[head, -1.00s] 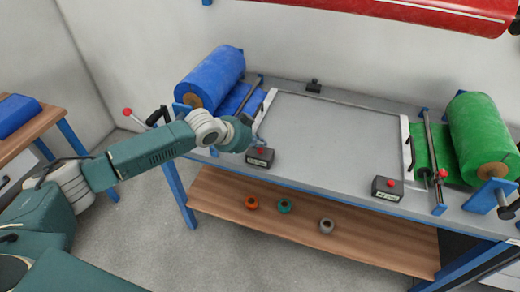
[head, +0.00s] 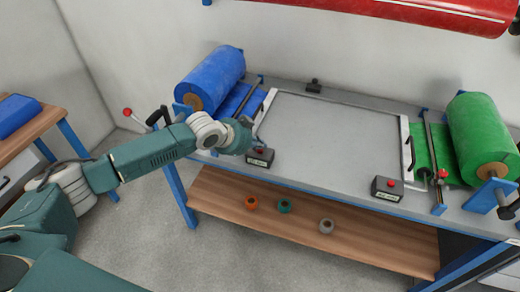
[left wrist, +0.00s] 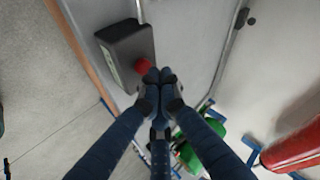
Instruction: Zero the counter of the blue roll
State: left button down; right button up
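The blue roll (head: 212,78) lies at the left end of the table, its blue sheet running toward the grey bed. A dark counter box (head: 260,158) with a red button (head: 261,150) sits on the table's front edge, nearest the blue roll. My left gripper (left wrist: 160,77) has its fingertips together, with nothing seen between them. In the left wrist view, they are close beside the red button (left wrist: 142,66) on the counter box (left wrist: 125,50); I cannot tell whether they touch it. In the head view, my wrist mostly hides the fingers. My right gripper is not in view.
A second counter box (head: 387,190) stands near the green roll (head: 478,132) at the right. White frame bars and dark handles flank the bed. A red roll (head: 420,10) is on the wall. Several coloured rings lie on the lower shelf (head: 350,247).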

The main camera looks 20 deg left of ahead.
aim_at(259, 151)
pick_arm(q)
jog(key=shift+f, duration=0.5)
dwell(0.7)
jog(key=shift+r+p, duration=0.8)
jog(key=shift+r, duration=0.1)
notch_tip(259, 151, up, 5)
jog(key=p, duration=0.5)
dwell(0.5)
